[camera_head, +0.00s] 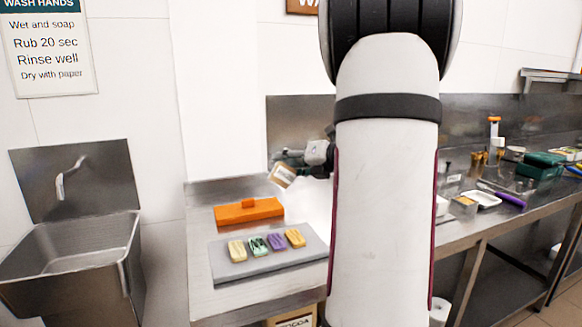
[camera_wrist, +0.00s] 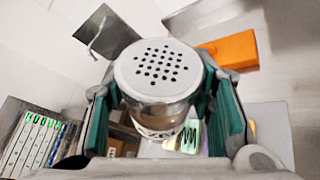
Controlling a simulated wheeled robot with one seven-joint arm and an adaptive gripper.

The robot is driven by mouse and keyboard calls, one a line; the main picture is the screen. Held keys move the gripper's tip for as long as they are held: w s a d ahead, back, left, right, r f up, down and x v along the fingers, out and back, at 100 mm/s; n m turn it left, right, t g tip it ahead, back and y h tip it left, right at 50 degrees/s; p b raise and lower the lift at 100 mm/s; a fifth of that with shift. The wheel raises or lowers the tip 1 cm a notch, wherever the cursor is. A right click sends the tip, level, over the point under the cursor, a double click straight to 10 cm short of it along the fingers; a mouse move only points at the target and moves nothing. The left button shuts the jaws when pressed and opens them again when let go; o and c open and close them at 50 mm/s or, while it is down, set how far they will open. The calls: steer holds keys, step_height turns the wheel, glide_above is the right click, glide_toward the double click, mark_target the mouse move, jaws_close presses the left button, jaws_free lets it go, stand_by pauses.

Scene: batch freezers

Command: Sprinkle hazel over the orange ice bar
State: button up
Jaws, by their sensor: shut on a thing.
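My gripper (camera_head: 312,158) is shut on a shaker jar (camera_head: 283,175), which is tilted above the back of the counter. In the wrist view the jar's pale perforated lid (camera_wrist: 158,70) faces the camera between my teal fingers, with brownish contents below it; the label is not readable. The orange ice bar (camera_head: 295,238) lies at the right end of a row on a grey tray (camera_head: 231,272). Left of it are a purple bar (camera_head: 276,242), a green bar (camera_head: 259,247) and a cream bar (camera_head: 237,250). The jar is apart from the bars, above and behind them.
An orange block with a knob (camera_head: 249,211) lies behind the tray. A steel sink (camera_head: 72,258) stands left. My arm hides the counter's middle. A purple-handled tool (camera_head: 509,199), a white dish (camera_head: 483,199) and other containers stand to the right.

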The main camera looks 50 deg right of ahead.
steer(key=f+m, duration=0.1)
steer(key=f+m+y+b, duration=0.1)
steer(key=f, duration=0.1)
steer(key=f+m+t, duration=0.1)
steer(key=shift+w+a+f+b, duration=0.1)
steer(key=shift+a+f+b, duration=0.15)
steer(key=shift+b, duration=0.1)
step_height(320, 180, down, 9)
steer(key=m+t+b, duration=0.1)
steer(key=m+t, duration=0.3)
steer(key=m, duration=0.7)
steer(key=shift+f+t+y, duration=0.15)
steer(key=shift+t+y, duration=0.15)
steer(key=shift+f, duration=0.1)
steer(key=shift+p, duration=0.45)
steer(key=shift+a+p, duration=0.1)
steer(key=shift+p, duration=1.4)
